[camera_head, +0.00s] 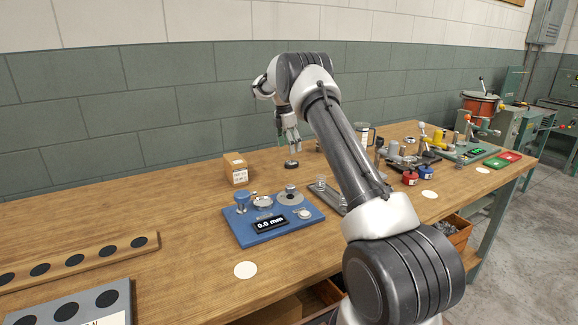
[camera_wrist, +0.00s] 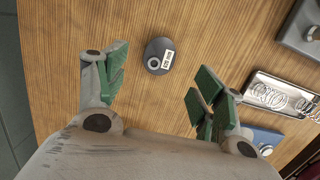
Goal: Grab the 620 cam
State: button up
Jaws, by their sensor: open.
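The cam is a dark grey disc (camera_wrist: 159,55) with a hole and a small white label, lying flat on the wooden bench in the wrist view. The label's print is too small to read surely. The disc also shows in the head view (camera_head: 291,165), just below my gripper (camera_head: 291,148). In the wrist view my gripper (camera_wrist: 158,84) is open and empty, its green-padded fingers spread wide. The disc lies a little beyond the fingertips, between their lines, and nothing touches it.
A cardboard box (camera_head: 236,171) stands left of the disc. A blue gauge board reading 0.0 mm (camera_head: 270,227) is in front. A metal tray with springs (camera_wrist: 275,95) lies to the right in the wrist view. Bare bench surrounds the disc.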

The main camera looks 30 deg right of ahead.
aim_at(291, 162)
jog(key=f, duration=0.4)
jog(key=d+f, duration=0.1)
jog(key=f, duration=0.2)
jog(key=c, duration=1.3)
